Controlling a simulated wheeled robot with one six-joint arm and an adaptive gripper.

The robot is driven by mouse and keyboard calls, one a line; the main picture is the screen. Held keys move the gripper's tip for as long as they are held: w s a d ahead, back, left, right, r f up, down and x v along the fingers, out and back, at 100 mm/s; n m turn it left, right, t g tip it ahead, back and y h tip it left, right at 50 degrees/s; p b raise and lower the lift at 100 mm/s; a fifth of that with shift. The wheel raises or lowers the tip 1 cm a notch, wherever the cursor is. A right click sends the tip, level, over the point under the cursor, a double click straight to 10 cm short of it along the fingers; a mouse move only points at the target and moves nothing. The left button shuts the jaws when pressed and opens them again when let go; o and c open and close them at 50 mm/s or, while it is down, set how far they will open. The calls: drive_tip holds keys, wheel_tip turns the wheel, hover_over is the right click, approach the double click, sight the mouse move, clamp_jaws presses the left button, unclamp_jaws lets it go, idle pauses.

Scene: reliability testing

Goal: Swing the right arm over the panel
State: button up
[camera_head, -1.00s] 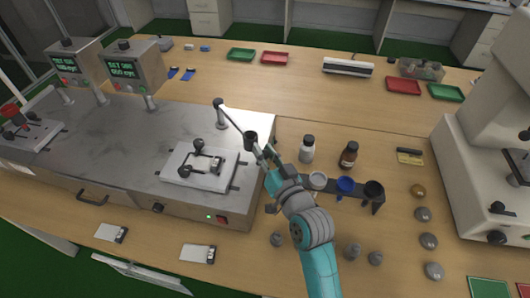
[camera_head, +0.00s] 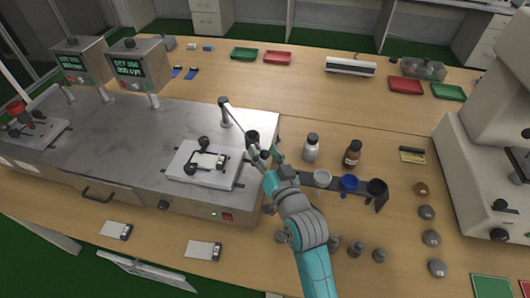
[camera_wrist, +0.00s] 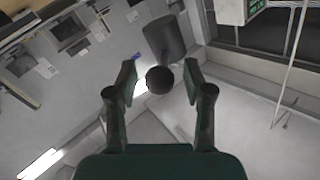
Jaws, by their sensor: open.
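The right swing arm (camera_head: 238,122) is a thin rod on a post at the right end of the steel machine. It carries a dark cylinder (camera_head: 252,138) near its free end and points toward my gripper, off to the right of the panel. The panel (camera_head: 197,170) is a white plate with black knobs and a clamp on the machine top. My gripper (camera_head: 264,156) is beside the rod's free end. In the wrist view its open fingers (camera_wrist: 162,80) stand on either side of a black ball (camera_wrist: 159,81), with the dark cylinder beyond; contact cannot be told.
A second white plate (camera_head: 38,134) with a red part sits at the machine's left. Two display boxes (camera_head: 133,67) stand behind. A white bottle (camera_head: 311,150), a brown bottle (camera_head: 352,154) and a rack of cups (camera_head: 349,184) are close on my gripper's right.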

drive_tip(key=v, duration=1.2)
drive_tip(key=shift+c, duration=0.3)
